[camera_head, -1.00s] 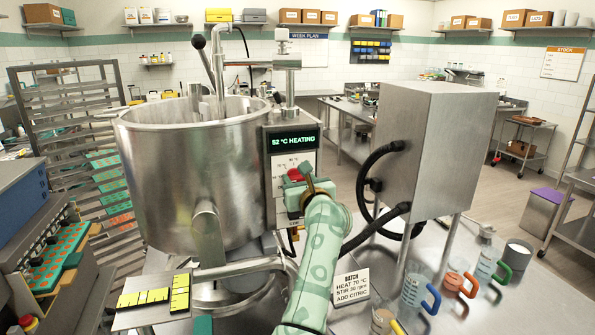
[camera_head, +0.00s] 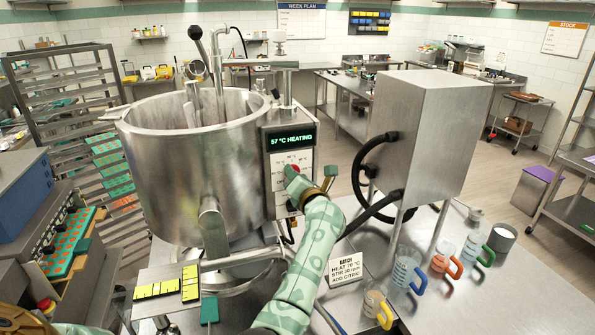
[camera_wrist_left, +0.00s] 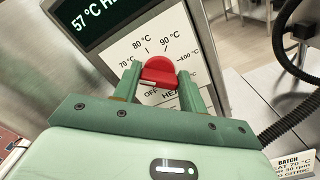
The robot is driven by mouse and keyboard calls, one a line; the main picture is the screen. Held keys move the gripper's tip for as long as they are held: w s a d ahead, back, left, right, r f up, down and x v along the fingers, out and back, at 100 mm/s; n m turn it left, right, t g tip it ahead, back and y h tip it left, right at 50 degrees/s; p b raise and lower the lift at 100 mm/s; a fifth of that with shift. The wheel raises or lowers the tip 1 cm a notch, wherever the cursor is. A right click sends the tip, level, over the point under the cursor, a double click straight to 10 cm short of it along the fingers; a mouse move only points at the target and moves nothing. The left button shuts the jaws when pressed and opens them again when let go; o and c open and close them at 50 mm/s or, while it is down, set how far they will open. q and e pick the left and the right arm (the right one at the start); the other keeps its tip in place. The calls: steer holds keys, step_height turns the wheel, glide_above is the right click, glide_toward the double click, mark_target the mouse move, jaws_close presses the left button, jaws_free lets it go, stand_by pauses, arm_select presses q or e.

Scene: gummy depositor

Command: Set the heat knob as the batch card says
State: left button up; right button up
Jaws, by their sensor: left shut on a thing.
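The red heat knob (camera_head: 292,171) is on the white dial plate of the kettle's control box, also seen in the left wrist view (camera_wrist_left: 159,70). Marks from 70 °C to 100 °C fan around it, with OFF below. My left gripper (camera_wrist_left: 159,84) is shut on the knob, one green finger at each side; it also shows in the head view (camera_head: 300,188). I cannot tell which mark the knob points at. The display (camera_head: 291,140) reads 57 °C HEATING. The batch card (camera_head: 345,270) reads HEAT 70 °C, STIR 30 rpm, ADD CITRIC. My right gripper is not in view.
The big steel kettle (camera_head: 185,165) stands left of the control box. A steel cabinet (camera_head: 430,130) with black hoses (camera_head: 368,165) is to the right. Jugs with coloured handles (camera_head: 405,268) stand on the bench at the right front.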

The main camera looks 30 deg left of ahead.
arm_select(q)
steer(key=shift+m, duration=0.4)
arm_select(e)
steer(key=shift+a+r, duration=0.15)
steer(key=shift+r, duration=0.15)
arm_select(q)
steer(key=o, duration=1)
steer(key=shift+w, duration=0.1)
steer(key=shift+d, duration=0.1)
